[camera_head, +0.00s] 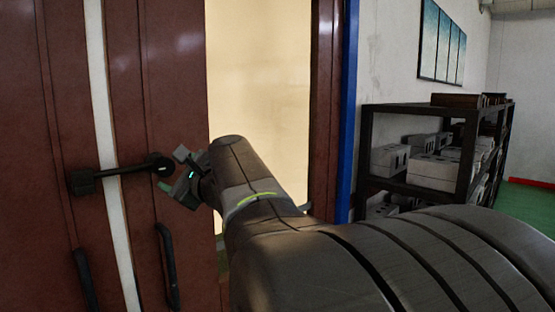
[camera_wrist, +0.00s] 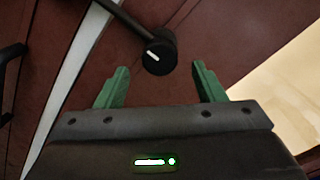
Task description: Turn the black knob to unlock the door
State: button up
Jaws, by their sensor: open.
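The black knob (camera_wrist: 158,56) shows in the wrist view as a round dark end with a pale mark, on the end of a dark bar. In the head view the knob (camera_head: 160,164) is at the right end of the bar (camera_head: 118,172) across the brown door (camera_head: 136,75). My gripper (camera_wrist: 160,82) is open. Its two green fingers point toward the knob, which appears between and just beyond their tips in the wrist view. I see no contact. In the head view my gripper (camera_head: 178,172) is just right of the knob.
Two dark pull handles (camera_head: 167,265) (camera_head: 84,278) hang below the bar. A pale strip (camera_head: 105,140) runs down between the door panels. A bright opening (camera_head: 262,75) is right of the door. A black shelf (camera_head: 368,150) with grey blocks (camera_head: 433,170) stands at the right.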

aim_at(167, 168)
jog(key=p+x, duration=0.1)
jog(key=x, duration=0.6)
jog(key=shift+w+a, duration=0.2)
jog(key=shift+a, duration=0.15)
grip_shut()
